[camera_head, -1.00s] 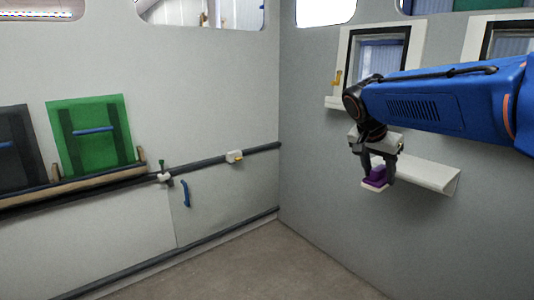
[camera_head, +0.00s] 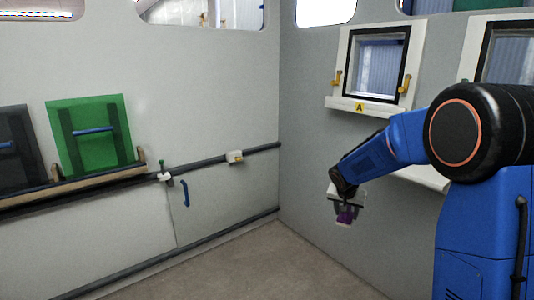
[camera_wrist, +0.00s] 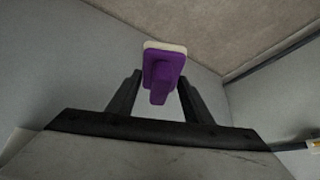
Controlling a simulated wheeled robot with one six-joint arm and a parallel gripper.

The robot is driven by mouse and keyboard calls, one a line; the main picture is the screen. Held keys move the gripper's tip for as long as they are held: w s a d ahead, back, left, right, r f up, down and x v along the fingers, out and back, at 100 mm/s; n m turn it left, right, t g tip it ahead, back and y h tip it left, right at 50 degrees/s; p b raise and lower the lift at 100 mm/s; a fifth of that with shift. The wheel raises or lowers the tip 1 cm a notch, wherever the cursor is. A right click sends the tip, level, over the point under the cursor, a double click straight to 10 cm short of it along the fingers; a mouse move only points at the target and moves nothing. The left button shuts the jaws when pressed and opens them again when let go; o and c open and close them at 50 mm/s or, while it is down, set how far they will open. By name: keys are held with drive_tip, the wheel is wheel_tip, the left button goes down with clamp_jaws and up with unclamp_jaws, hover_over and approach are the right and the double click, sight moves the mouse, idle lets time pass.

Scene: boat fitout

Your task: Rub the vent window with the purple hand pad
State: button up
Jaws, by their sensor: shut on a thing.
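The purple hand pad (camera_head: 345,215) is in my gripper (camera_head: 346,207), low in front of the right wall and below the windows. In the wrist view the purple hand pad (camera_wrist: 163,70) shows a pale face on its far side, with my gripper's dark fingers (camera_wrist: 157,95) on either side of its handle. A vent window (camera_head: 377,65) with a black frame, yellow latches and a label "A" is on the right wall, above and apart from the pad. A second black-framed window (camera_head: 505,55) is partly cut off at the right edge.
A white shelf (camera_head: 425,177) on the right wall is partly hidden by my arm. A green panel (camera_head: 90,135) and a dark panel (camera_head: 18,150) stand on a rack at the left wall. Dark pipes (camera_head: 215,160) run along that wall. The floor (camera_head: 260,265) in the middle is clear.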

wheel_tip(320, 180, down, 14)
drive_tip(key=w+a+n+y, duration=0.1)
drive_tip(key=w+a+n, duration=0.1)
drive_tip(key=w, duration=0.1)
drive_tip(key=shift+f+t, duration=0.15)
drive_tip(key=shift+t, duration=0.15)
idle(0.5)
